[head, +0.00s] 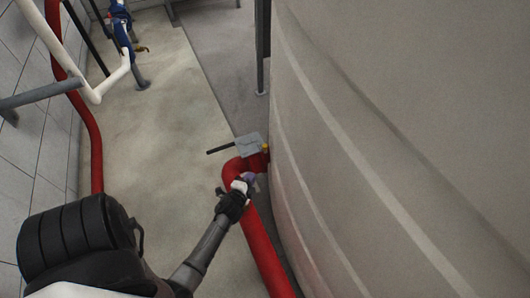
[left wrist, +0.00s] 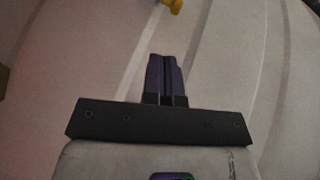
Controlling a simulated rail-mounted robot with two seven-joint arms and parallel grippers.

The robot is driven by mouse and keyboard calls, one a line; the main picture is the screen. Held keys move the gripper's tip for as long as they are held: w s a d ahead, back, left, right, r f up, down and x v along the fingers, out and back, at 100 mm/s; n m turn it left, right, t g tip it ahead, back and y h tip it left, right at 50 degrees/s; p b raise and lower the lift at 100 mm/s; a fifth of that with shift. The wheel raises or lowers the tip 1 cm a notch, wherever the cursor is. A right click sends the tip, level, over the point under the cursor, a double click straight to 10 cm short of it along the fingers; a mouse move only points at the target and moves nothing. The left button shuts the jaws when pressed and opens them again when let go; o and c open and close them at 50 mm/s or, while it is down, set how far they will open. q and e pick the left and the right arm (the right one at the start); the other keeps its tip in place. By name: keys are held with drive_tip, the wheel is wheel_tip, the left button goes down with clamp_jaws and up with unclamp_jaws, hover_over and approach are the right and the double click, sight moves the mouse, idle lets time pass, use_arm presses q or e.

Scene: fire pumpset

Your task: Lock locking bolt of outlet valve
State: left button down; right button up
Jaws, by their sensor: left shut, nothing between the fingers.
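The outlet valve (head: 249,146) has a grey plate and a black lever (head: 220,149) pointing left, on the red pipe beside the large tank. A yellow part (left wrist: 174,5) also shows at the top edge of the left wrist view, cut off by the frame. My left gripper (head: 250,178) is just below the valve in the head view, over the red pipe. Its purple fingers (left wrist: 167,78) are shut together and empty, apart from the yellow part. My right gripper is not in view.
The pale tank (head: 400,130) fills the right side. The red pipe (head: 262,245) runs below the valve along it. A grey post (head: 262,45) stands behind the valve. White and red pipes (head: 95,140) line the left wall. The floor between is clear.

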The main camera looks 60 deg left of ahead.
sight(264, 146)
use_arm(q)
drive_tip(key=m, duration=0.1)
drive_tip(key=w+d+r+m+t, duration=0.1)
drive_tip(key=shift+d+r+m+t+h, duration=0.2)
drive_tip(key=shift+m+t+h, duration=0.1)
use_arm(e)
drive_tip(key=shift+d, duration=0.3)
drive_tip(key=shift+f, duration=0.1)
use_arm(q)
drive_tip(key=s+a+b+x, duration=0.1)
drive_tip(key=b+x, duration=0.4)
drive_tip(key=x, duration=0.8)
drive_tip(key=shift+s+a, duration=0.3)
drive_tip(key=shift+a, duration=0.45)
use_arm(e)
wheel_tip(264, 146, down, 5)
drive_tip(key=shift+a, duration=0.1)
use_arm(q)
drive_tip(key=shift+d, duration=0.1)
